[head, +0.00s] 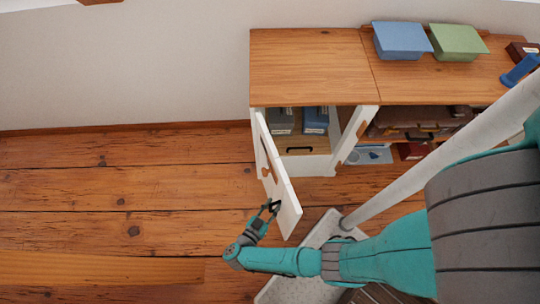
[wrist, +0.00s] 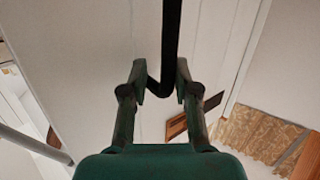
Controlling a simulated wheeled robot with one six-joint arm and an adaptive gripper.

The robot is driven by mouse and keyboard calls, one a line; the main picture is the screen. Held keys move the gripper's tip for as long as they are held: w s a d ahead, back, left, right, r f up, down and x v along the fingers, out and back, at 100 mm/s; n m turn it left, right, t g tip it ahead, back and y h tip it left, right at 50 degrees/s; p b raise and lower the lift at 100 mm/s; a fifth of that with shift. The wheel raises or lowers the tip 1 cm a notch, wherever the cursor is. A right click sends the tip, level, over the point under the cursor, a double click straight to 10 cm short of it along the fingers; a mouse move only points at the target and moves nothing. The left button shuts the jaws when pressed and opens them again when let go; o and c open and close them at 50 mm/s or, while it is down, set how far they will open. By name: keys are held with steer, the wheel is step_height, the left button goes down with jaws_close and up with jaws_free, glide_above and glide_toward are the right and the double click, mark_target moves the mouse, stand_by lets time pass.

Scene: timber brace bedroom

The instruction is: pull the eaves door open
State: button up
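The white eaves door (head: 282,190) stands swung well open from the left compartment of the low wooden-topped cabinet. My gripper (head: 270,207) is at the door's outer part, near its free edge. In the wrist view a black bar handle (wrist: 171,45) runs down the pale door face (wrist: 85,60) and bends at its lower end. My gripper's fingers (wrist: 161,80) straddle that lower end. They stand apart, with door face showing between the left finger and the bar. The bar lies close to the right finger; contact is unclear.
Blue (head: 400,40) and green (head: 457,41) bins stand on the cabinet top (head: 305,65). A pale slanting post (head: 445,150) is right of the door. Wooden floor (head: 120,185) left of the door is clear.

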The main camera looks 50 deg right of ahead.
steer(key=h, duration=0.2)
glide_toward(278, 186)
steer(key=shift+m, duration=0.3)
steer(key=d, duration=0.2)
steer(key=d+f, duration=0.1)
steer(key=d, duration=0.1)
steer(key=shift+w+d, duration=0.1)
steer(key=shift+w, duration=0.25)
steer(key=f+y, duration=0.1)
steer(key=f, duration=0.1)
steer(key=f+y, duration=0.1)
steer(key=f, duration=0.1)
steer(key=s+f+n+y, duration=0.1)
steer(key=f, duration=0.2)
steer(key=shift+a, duration=0.25)
steer(key=w+a, duration=0.7)
steer(key=a, duration=0.2)
steer(key=shift+w+a, duration=0.15)
steer(key=shift+w, duration=0.1)
steer(key=shift+f, duration=0.1)
